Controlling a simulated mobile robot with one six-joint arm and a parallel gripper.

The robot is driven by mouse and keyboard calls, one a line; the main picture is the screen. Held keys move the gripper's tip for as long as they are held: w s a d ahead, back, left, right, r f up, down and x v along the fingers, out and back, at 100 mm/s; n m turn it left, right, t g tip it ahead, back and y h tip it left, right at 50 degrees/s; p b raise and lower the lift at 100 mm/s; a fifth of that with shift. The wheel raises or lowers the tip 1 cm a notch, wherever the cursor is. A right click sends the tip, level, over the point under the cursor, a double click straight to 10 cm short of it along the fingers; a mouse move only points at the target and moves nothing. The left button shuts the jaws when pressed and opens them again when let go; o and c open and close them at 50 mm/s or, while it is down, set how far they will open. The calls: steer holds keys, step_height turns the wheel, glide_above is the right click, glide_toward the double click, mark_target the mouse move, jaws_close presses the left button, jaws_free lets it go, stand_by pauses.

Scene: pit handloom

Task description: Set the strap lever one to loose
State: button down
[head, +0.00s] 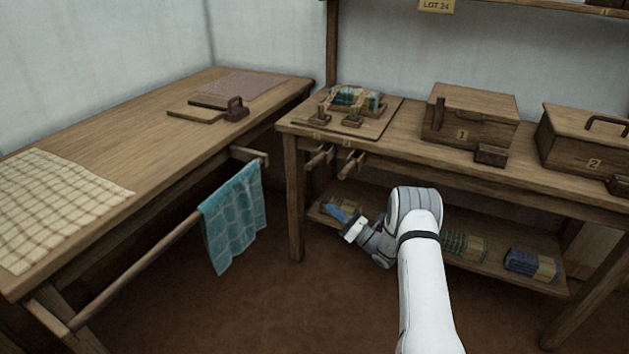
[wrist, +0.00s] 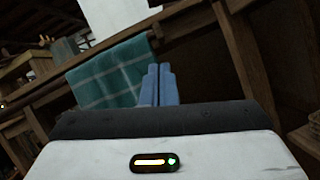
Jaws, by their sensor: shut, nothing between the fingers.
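Two small wooden levers stick out below the front edge of the back bench: a left one (head: 318,156) and a right one (head: 352,163). Small tags sit above them on the bench edge; the left tag (head: 316,136) seems to be number one, but it is too small to read surely. Above them, a board (head: 378,124) carries a strapped cloth bundle (head: 352,98). I cannot tell how either lever is set. My gripper (head: 336,213) is shut and empty, below and apart from the levers, near the lower shelf. Its blue fingers (wrist: 158,85) are together in the wrist view; no lever is clear there.
A teal checked cloth (head: 235,218) hangs on a rail of the left table (head: 120,120); it also shows in the wrist view (wrist: 108,75). Box one (head: 470,115) and box two (head: 585,140) stand on the bench. Folded cloths (head: 530,264) lie on the lower shelf.

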mark_target(317, 161)
steer(key=shift+a, duration=0.1)
steer(key=w+a+r+b, duration=0.2)
steer(key=w+a+r, duration=0.3)
steer(key=w+r, duration=0.1)
steer(key=shift+w+a+r, duration=0.2)
steer(key=shift+a+r, duration=0.15)
steer(key=shift+r, duration=0.5)
